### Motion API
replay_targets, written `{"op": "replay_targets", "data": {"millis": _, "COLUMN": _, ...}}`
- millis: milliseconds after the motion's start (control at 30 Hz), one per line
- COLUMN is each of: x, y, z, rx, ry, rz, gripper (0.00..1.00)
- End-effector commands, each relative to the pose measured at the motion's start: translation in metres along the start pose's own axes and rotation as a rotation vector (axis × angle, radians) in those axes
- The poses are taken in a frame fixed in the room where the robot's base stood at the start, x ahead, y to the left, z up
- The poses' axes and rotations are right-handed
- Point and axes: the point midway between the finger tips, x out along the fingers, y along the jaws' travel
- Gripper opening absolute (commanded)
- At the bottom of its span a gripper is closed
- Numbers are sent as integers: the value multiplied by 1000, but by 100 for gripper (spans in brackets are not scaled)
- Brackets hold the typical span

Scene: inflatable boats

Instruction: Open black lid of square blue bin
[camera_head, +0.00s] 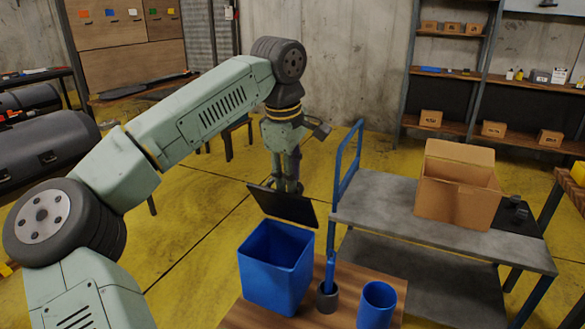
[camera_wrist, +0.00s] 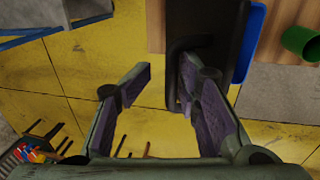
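The square blue bin (camera_head: 275,275) stands on a wooden table in the head view, and its inside shows from above. Its black lid (camera_head: 283,207) is raised and tilted at the bin's far edge. In the wrist view the lid (camera_wrist: 218,45) is a dark panel at upper middle, with a strip of the blue bin (camera_wrist: 249,45) to its right. My gripper (camera_head: 288,187) is just behind the lid, pointing down, its tips partly hidden by it. In the wrist view my gripper (camera_wrist: 165,66) has its fingers apart with nothing between them; the right finger is close to the lid, contact unclear.
A dark cup (camera_head: 327,297) holding a blue item and a blue cup (camera_head: 377,303) stand right of the bin. A grey cart (camera_head: 385,212) with a blue handle carries an open cardboard box (camera_head: 455,190). Yellow floor (camera_head: 190,250) is clear left of the bin.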

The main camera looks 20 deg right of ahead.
Motion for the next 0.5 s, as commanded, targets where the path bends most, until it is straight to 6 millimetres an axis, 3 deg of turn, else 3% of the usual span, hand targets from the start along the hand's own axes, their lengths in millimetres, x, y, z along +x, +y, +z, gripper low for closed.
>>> {"op": "replay_targets", "data": {"millis": 500, "x": -20, "y": 31, "z": 0, "rx": -2, "ry": 1, "rz": 5, "gripper": 30}}
